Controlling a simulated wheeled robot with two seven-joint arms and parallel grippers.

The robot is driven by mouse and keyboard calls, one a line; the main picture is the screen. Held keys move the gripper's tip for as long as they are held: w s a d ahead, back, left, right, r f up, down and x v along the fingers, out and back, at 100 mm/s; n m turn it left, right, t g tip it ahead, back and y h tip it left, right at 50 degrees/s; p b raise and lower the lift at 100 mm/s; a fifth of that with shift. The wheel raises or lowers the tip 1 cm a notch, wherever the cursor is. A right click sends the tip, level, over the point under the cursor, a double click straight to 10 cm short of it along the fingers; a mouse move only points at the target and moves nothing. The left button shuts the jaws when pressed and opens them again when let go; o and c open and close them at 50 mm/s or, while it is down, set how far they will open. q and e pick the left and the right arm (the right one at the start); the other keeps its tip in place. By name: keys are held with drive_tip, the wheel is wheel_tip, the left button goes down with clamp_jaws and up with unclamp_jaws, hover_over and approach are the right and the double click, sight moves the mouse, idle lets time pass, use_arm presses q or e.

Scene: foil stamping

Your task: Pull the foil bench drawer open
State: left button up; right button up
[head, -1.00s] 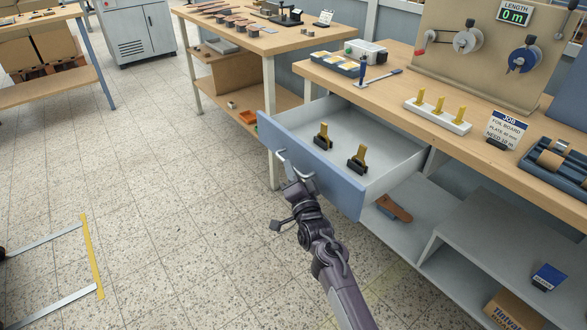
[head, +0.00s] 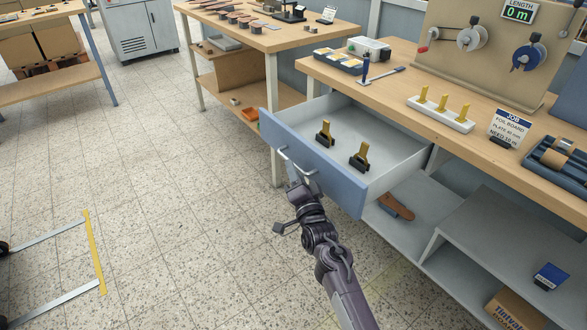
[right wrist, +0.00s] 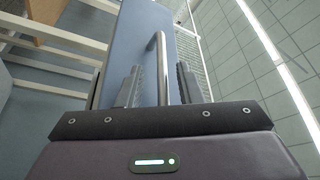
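The foil bench drawer (head: 315,155) has a blue front and a pale grey inside, and it stands pulled well out from under the bench top. Two dark-based stamps with gold upper parts, one left (head: 325,135) and one right (head: 360,157), stand inside it. The silver bar handle (head: 297,163) is on the drawer front. My right gripper (head: 296,178) is at this handle. In the right wrist view the handle (right wrist: 161,65) runs between the two spread fingers, with gaps on both sides. My left gripper is out of view.
The wooden bench top (head: 400,100) carries a white holder with gold pieces (head: 440,115), a job sign (head: 508,128) and foil reels. A lower shelf (head: 480,235) lies beneath. Another table (head: 270,40) stands behind.

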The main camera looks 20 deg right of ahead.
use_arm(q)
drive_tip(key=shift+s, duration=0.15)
use_arm(e)
drive_tip(key=v, duration=0.6)
drive_tip(key=shift+s, duration=0.2)
